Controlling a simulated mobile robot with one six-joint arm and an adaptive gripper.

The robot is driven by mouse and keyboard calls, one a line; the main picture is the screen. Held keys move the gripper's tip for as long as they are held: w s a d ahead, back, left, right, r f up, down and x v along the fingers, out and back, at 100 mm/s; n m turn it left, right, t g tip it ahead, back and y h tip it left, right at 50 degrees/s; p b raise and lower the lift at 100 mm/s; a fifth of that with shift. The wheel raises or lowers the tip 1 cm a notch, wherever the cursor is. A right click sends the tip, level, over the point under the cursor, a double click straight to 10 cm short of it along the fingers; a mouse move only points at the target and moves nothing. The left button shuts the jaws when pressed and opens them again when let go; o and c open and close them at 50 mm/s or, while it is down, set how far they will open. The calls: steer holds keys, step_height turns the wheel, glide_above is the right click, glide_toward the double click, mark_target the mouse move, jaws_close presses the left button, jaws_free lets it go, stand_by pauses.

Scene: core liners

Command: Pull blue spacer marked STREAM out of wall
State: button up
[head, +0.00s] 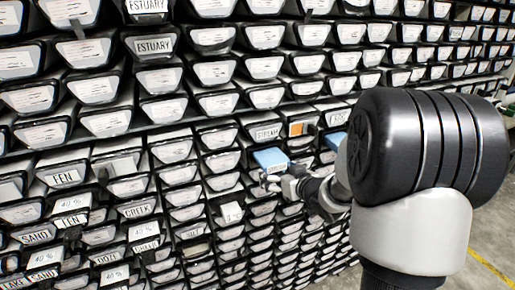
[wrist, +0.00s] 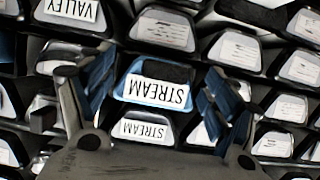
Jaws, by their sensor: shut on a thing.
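The blue spacer (wrist: 152,92) has a white STREAM label, which reads upside down in the wrist view.
Rows of black-edged liners with white labels fill the wall, closely packed around my gripper. Another blue piece (head: 334,140) sits to the right of the spacer, and an orange-marked slot (head: 297,129) is above. Open floor (head: 487,245) with a yellow line lies at lower right.

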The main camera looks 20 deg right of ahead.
steer(key=c, duration=0.7)
steer(key=s+b, duration=0.2)
steer(key=s, duration=0.3)
steer(key=s+b, duration=0.2)
steer(key=s, duration=0.3)
steer(key=s+b, duration=0.2)
steer(key=s, duration=0.3)
steer(key=shift+s+d, duration=0.2)
steer(key=shift+d, duration=0.05)
stand_by(0.4)
steer(key=o, duration=1.3)
